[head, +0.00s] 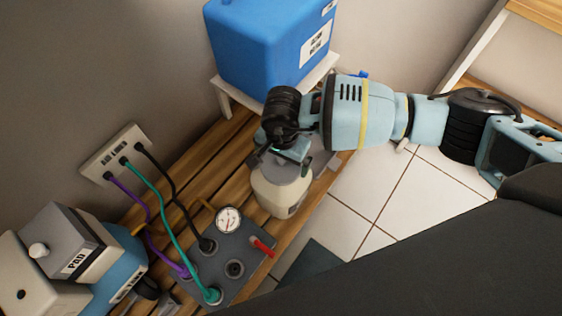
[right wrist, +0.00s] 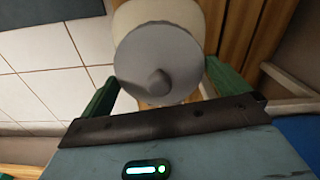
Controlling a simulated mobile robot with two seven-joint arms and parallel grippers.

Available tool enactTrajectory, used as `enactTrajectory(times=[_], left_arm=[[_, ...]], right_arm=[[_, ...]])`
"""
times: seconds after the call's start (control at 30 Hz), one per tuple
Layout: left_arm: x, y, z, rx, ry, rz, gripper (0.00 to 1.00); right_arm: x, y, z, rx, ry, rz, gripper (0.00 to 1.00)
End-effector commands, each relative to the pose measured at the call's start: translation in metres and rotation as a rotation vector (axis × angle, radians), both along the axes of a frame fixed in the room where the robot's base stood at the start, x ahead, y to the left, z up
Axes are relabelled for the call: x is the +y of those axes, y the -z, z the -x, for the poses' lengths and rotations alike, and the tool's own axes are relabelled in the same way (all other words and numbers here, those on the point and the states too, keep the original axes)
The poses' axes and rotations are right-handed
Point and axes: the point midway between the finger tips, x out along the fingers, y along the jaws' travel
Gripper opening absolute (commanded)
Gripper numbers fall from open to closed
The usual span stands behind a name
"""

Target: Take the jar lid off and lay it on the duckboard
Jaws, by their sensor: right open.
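The jar (head: 278,198) is cream-coloured and stands upright on the wooden slatted duckboard (head: 190,163). Its grey round lid (right wrist: 158,60), with a knob in the middle, sits on the jar's mouth. My right gripper (head: 286,153) is above the jar, over the lid, and hides part of it in the head view. In the right wrist view its two green fingers are spread on either side of the lid, with nothing held between them. Whether a finger touches the lid I cannot tell. My left gripper is not in view.
A blue container (head: 262,45) stands on a white stand (head: 325,72) behind the jar. A grey panel with a gauge (head: 229,219), a red lever (head: 262,247) and plugged cables is in front. A wall socket (head: 115,155) and labelled boxes (head: 75,245) are left.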

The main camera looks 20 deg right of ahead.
Motion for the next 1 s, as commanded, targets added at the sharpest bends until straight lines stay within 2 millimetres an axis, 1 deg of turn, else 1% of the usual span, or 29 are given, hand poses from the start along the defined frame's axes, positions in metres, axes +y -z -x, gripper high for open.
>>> enactTrajectory(times=[0.13,0.17,0.3,0.37,0.63,0.77,0.87,1.0], left_arm=[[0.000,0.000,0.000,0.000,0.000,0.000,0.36],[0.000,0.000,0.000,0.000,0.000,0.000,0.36],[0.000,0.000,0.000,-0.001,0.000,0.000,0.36],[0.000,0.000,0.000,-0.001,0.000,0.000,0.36],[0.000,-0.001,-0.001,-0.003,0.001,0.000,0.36],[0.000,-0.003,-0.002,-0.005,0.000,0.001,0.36],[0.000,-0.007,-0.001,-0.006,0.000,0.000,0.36],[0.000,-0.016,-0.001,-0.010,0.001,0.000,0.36]], right_arm=[[0.000,-0.001,0.000,0.000,-0.001,0.000,1.00],[0.000,-0.001,0.000,0.000,-0.001,0.000,0.97],[0.000,-0.001,0.000,0.000,-0.001,0.000,0.79],[0.000,-0.001,0.000,0.000,-0.001,0.000,0.72],[0.000,-0.002,0.000,0.000,-0.001,0.000,0.72],[0.000,-0.007,0.000,-0.001,-0.001,-0.001,0.72],[0.000,-0.016,0.000,-0.001,-0.001,-0.001,0.72],[0.000,-0.035,0.000,-0.004,-0.002,-0.001,0.72]])
